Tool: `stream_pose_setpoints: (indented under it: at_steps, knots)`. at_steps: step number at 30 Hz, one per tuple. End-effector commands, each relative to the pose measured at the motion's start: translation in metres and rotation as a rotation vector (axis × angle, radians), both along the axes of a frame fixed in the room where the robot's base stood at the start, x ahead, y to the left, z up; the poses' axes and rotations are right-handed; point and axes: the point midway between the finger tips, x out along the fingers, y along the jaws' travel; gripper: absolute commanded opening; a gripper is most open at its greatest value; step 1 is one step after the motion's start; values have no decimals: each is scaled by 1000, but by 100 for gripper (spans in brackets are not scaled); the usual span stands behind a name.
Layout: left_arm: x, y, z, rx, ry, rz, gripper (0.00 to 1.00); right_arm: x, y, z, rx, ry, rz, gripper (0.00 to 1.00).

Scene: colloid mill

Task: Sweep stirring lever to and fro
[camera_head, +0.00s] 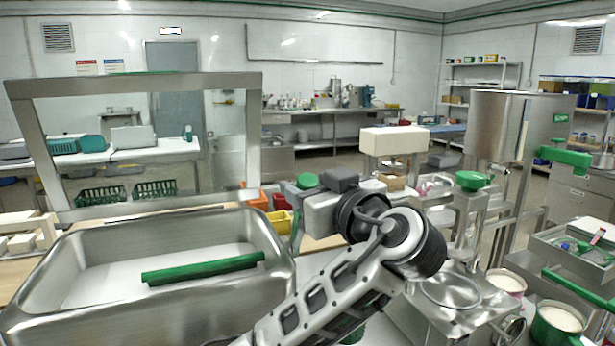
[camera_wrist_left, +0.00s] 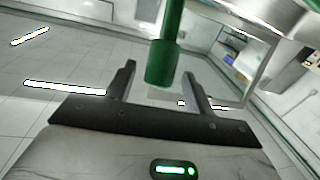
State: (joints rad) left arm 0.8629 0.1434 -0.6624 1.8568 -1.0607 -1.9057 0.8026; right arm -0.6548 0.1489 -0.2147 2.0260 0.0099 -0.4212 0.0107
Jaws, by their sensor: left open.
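In the left wrist view a green cylindrical handle (camera_wrist_left: 165,62), which looks like the stirring lever's grip, stands between the fingertips of my left gripper (camera_wrist_left: 159,72). The gripper is open, with a gap beside the handle. In the head view my left gripper (camera_head: 328,193) is in the middle, beyond my bent wrist, and its fingertips are hidden. A green knob-like piece (camera_head: 306,180) shows just behind it; I cannot tell whether this is the same handle. My right gripper is not in view.
A steel basin (camera_head: 270,235) with a green bar (camera_head: 203,268) stands at the left.

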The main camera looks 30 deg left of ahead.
Motion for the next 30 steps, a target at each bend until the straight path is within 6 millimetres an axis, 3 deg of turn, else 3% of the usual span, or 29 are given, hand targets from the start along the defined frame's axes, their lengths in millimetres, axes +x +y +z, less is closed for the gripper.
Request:
stream_pose_setpoints:
  at_steps: [5,14,18,20,26,30]
  knots:
    - [7,11,0,-1,1,0,53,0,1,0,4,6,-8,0]
    - [8,12,-1,0,1,-1,53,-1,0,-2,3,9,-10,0]
    - [8,12,-1,0,1,-1,14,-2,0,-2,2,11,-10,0]
    - [8,12,-1,-1,1,-1,0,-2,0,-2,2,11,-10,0]
    - [12,13,1,-8,8,-1,0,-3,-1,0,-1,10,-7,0]
    - [28,17,5,-35,32,1,0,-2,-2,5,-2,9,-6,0]
